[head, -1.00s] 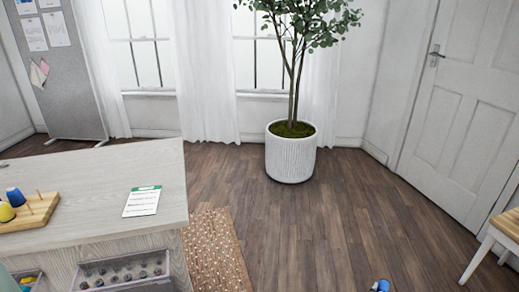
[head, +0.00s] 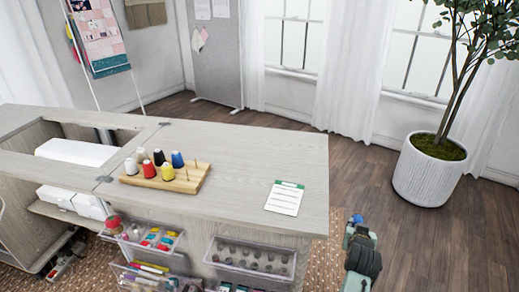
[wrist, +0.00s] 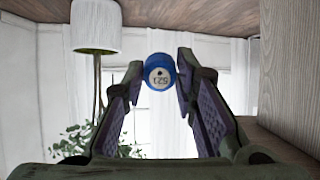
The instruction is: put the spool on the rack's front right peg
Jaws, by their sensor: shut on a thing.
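The spool is blue with a white end label, seen end-on in the wrist view (wrist: 160,68). My gripper (wrist: 160,76) is shut on it, with a finger at each side. In the head view the blue spool (head: 357,218) shows small at the tip of my gripper (head: 358,226), beyond the table's right end and over the floor. The wooden rack (head: 190,187) stands on the table, well left of my gripper. Several spools stand upright on its pegs: white, beige, red, black, yellow and blue. Two pegs at its right end are bare, including the front right peg (head: 187,174).
A white card with a green top (head: 285,198) lies on the tabletop (head: 240,160) between the rack and my gripper. Clear bins (head: 250,257) hang on the table's front side. A potted tree (head: 428,172) stands behind right. Bare tabletop surrounds the card.

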